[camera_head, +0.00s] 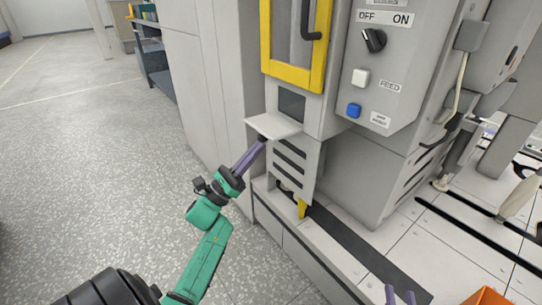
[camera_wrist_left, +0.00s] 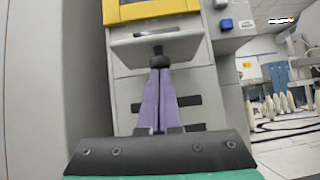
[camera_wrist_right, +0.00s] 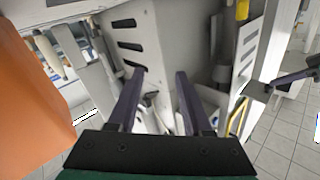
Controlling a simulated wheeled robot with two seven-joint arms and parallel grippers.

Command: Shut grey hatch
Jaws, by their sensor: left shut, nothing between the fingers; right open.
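The grey hatch (camera_head: 272,125) is a flap on the machine's front, folded down and sticking out roughly level below a dark square opening (camera_head: 291,105). In the left wrist view the hatch (camera_wrist_left: 185,45) shows with a black knob (camera_wrist_left: 158,61) at its middle. My left gripper (camera_head: 262,139) is shut and empty, its purple fingertips just below the hatch's outer edge, at the knob; whether they touch it I cannot tell. My right gripper (camera_wrist_right: 157,76) is open and empty; only its fingertips show at the bottom of the head view (camera_head: 401,294).
A yellow-framed door (camera_head: 319,75) with a dark handle is above the hatch. A slotted panel (camera_head: 290,165) lies below it. A control box (camera_head: 385,60) with a knob and buttons is to the right. An orange container (camera_head: 487,297) is at bottom right. The floor at left is clear.

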